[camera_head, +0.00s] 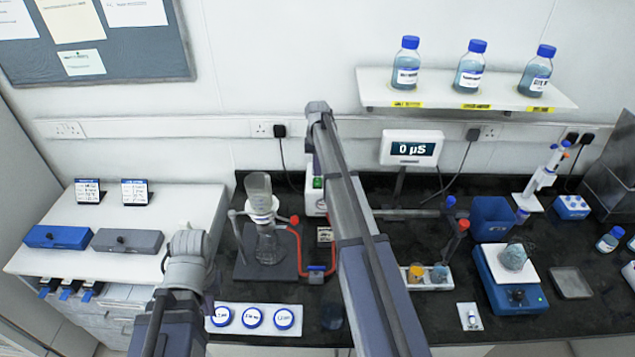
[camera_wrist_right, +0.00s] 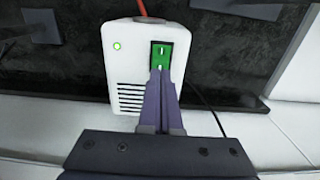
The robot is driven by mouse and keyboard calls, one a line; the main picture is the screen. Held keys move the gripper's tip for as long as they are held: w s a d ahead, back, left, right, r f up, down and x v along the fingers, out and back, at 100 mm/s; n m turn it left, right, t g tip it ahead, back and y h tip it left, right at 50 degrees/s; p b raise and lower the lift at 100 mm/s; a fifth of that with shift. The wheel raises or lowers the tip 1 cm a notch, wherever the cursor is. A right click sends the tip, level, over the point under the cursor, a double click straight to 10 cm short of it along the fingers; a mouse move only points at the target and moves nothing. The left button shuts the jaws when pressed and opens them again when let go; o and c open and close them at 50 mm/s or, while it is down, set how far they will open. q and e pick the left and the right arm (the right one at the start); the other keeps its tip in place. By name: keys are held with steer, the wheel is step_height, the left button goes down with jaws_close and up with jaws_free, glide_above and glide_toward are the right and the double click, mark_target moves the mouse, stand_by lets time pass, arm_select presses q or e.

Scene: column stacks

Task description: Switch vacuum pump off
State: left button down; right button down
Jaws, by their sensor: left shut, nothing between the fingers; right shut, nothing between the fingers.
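The vacuum pump is a white box with a green switch and side slots. In the head view only part of the pump (camera_head: 314,203) shows, beside my right arm. In the right wrist view the pump (camera_wrist_right: 125,68) fills the upper middle, with a small green light (camera_wrist_right: 117,46) lit on its face. The green rocker switch (camera_wrist_right: 160,50) carries white marks. My right gripper (camera_wrist_right: 161,72) is shut and empty, its fingertips at the switch's lower part; whether they touch it I cannot tell.
A flask setup (camera_head: 262,215) with red tubing stands left of the pump. A conductivity display (camera_head: 411,148), a blue stirrer or balance (camera_head: 510,290) and tube holders stand to the right. Bottles (camera_head: 405,65) sit on a wall shelf.

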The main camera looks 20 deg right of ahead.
mark_target(318, 179)
steer(key=shift+f+b, duration=0.9)
stand_by(0.8)
steer(key=shift+r, duration=0.1)
step_height(318, 179, up, 7)
steer(key=p, duration=0.7)
stand_by(0.7)
